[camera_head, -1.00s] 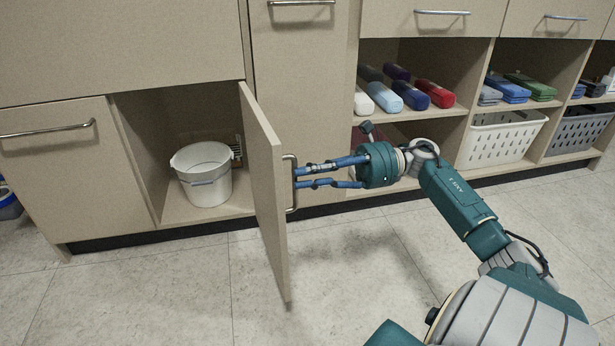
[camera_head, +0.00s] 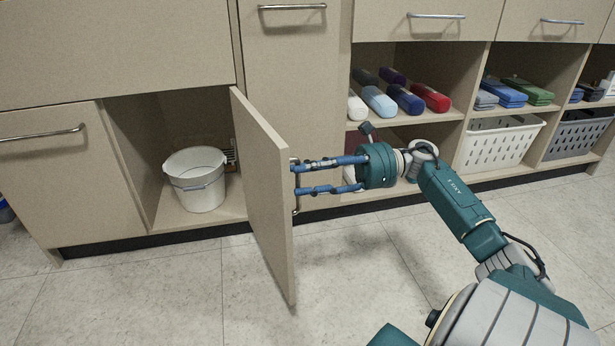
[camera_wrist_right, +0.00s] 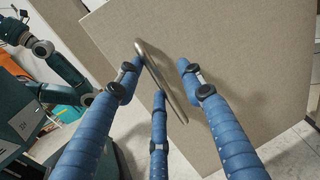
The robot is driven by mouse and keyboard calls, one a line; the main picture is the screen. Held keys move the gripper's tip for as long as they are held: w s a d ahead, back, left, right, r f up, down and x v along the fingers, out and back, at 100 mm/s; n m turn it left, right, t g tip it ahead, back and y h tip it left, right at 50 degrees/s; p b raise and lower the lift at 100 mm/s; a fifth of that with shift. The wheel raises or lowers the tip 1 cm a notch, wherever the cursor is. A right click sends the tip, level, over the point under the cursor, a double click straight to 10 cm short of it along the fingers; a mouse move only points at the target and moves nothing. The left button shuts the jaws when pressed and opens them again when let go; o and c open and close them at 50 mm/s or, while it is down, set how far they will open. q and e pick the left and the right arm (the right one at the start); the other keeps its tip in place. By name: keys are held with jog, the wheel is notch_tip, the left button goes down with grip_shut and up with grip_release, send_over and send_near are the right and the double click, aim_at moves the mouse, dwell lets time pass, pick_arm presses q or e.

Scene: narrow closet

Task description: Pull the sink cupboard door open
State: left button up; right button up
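The sink cupboard door (camera_head: 265,195) is beige and stands well open, hinged at the right side of the opening. Its inner face shows in the head view. Its metal bar handle (camera_wrist_right: 162,80) is on the outer face, partly hidden by the door edge in the head view. My right gripper (camera_head: 293,178) is at the handle, its blue fingers spread apart. In the right wrist view the handle lies between the fingers (camera_wrist_right: 158,75), which look open around it; contact is hard to tell. My left gripper is not in view.
A white bucket (camera_head: 198,180) stands inside the cupboard (camera_head: 165,210). A closed front (camera_head: 70,180) with a bar handle is at left. Open shelves hold rolled items, folded cloths and a white basket (camera_head: 498,143). The floor (camera_head: 190,290) before the door is clear.

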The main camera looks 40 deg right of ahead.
jog(key=shift+w+d+t, duration=0.2)
jog(key=shift+t, duration=0.1)
jog(key=v, duration=1.2)
jog(key=shift+s+a+r, duration=0.1)
jog(key=shift+s+r, duration=0.05)
